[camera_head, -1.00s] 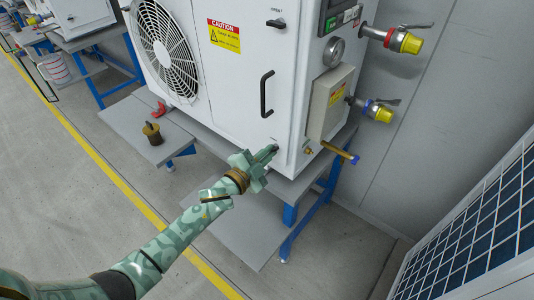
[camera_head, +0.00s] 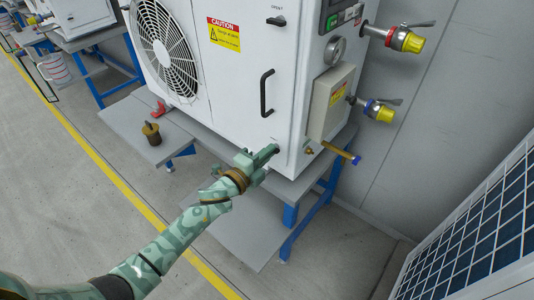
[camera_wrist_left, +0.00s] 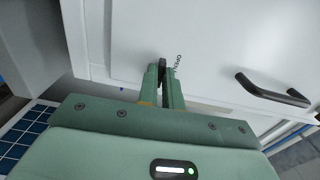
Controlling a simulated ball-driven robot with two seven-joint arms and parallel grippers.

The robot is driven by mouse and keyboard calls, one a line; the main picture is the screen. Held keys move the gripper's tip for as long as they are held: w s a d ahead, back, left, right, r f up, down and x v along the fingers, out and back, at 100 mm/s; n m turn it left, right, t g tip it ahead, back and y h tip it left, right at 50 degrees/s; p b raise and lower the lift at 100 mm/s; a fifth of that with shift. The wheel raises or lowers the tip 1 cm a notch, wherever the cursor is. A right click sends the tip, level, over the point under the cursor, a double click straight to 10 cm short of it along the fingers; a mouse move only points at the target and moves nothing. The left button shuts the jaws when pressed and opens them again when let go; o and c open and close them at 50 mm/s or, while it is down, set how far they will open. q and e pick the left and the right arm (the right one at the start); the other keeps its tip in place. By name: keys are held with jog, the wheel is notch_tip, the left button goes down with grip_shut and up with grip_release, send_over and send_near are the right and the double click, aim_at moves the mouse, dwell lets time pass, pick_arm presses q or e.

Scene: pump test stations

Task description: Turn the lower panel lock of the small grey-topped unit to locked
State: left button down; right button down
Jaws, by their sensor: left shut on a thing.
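The white unit (camera_head: 237,75) with a fan grille stands on a grey-topped blue bench; its top is out of view. My left gripper (camera_head: 272,151) is at the lower corner of its front panel, below the black door handle (camera_head: 266,93). In the left wrist view the lower panel lock (camera_wrist_left: 162,65), a small dark knob, sits between the fingertips of my left gripper (camera_wrist_left: 163,80), which are shut on it. The upper panel lock (camera_head: 276,21) is at the panel's top. My right gripper is not in view.
A brass pipe (camera_head: 340,152) sticks out low. A brass weight (camera_head: 152,133) stands on a low shelf. A solar panel (camera_head: 480,240) is at the lower right.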

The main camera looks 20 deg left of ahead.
pick_arm(q)
jog(key=shift+f, duration=0.1)
dwell(0.3)
jog(key=c, duration=1.5)
grip_release()
jog(key=shift+c, duration=0.2)
jog(key=shift+s, duration=0.1)
jog(key=p+v, duration=0.3)
jog(key=v, duration=1.3)
